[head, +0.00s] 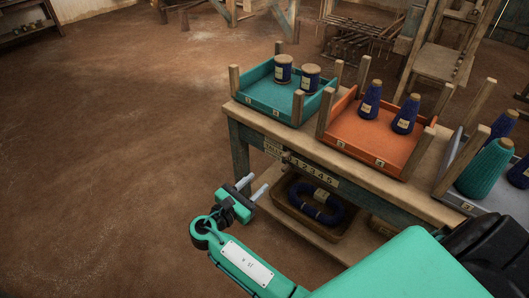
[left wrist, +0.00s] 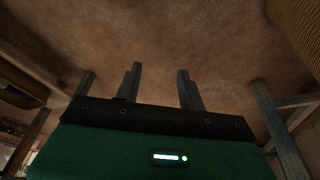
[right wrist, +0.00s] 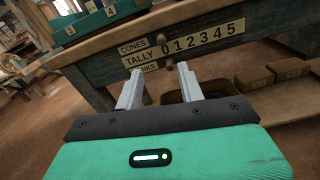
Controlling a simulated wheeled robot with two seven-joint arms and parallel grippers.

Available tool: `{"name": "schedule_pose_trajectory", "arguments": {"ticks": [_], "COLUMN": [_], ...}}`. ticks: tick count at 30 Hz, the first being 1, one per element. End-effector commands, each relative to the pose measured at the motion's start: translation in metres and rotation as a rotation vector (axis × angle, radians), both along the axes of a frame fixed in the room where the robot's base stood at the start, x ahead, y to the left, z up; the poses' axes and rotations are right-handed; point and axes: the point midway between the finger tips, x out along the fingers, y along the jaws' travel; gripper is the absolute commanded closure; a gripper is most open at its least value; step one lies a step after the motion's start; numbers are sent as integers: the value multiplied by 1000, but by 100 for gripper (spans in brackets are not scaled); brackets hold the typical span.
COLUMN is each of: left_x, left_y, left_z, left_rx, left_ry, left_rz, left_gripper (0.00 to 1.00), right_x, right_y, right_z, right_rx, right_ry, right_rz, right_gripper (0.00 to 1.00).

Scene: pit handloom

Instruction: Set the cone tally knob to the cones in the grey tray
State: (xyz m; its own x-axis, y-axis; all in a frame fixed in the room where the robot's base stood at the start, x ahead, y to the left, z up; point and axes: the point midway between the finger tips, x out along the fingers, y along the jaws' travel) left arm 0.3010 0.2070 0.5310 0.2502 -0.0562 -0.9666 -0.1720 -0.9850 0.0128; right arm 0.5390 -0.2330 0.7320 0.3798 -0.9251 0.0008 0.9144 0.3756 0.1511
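The grey tray (head: 455,200) stands at the right end of the bench in the head view, partly cut off. It holds a large teal cone (head: 485,168) and dark blue cones (head: 505,124); part of its inside is hidden. The tally plate (right wrist: 204,39) on the bench front reads 0 to 5. A round brown knob (right wrist: 160,40) sits by the CONES label, left of the 0. A second knob (right wrist: 168,65) is below it. My right gripper (head: 252,187) is open and empty before the plate, apart from the knobs. My left gripper (left wrist: 160,85) is open and empty.
A teal tray (head: 270,98) with two blue spools and an orange tray (head: 365,140) with two blue cones stand on the bench. Upright wooden posts flank the trays. A basket with a blue hank (head: 315,200) is on the lower shelf. Open floor lies left.

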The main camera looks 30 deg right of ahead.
Motion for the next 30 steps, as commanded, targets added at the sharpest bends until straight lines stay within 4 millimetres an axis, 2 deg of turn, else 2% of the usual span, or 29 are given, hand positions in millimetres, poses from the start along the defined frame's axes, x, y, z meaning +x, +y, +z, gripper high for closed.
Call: {"name": "schedule_pose_trajectory", "arguments": {"ticks": [5,8,18,24,30], "left_x": [-11,-15,-8,-7,-7], "left_y": [-3,-5,-3,1,3], "left_z": [-6,-7,3,3,5], "left_rx": [-6,-8,-8,3,6], "left_ry": [22,29,6,8,5], "left_rz": [0,1,2,-3,-4], "left_gripper": [60,60,60,60,60], "right_x": [8,15,41,50,52], "right_y": [-20,-39,-102,-122,-127], "right_z": [0,1,0,0,0], "right_rx": [-5,-5,-2,0,1], "right_ry": [0,-1,0,0,0], "right_rz": [-3,-2,-2,0,0], "right_gripper": [61,61,61,61,61]}}
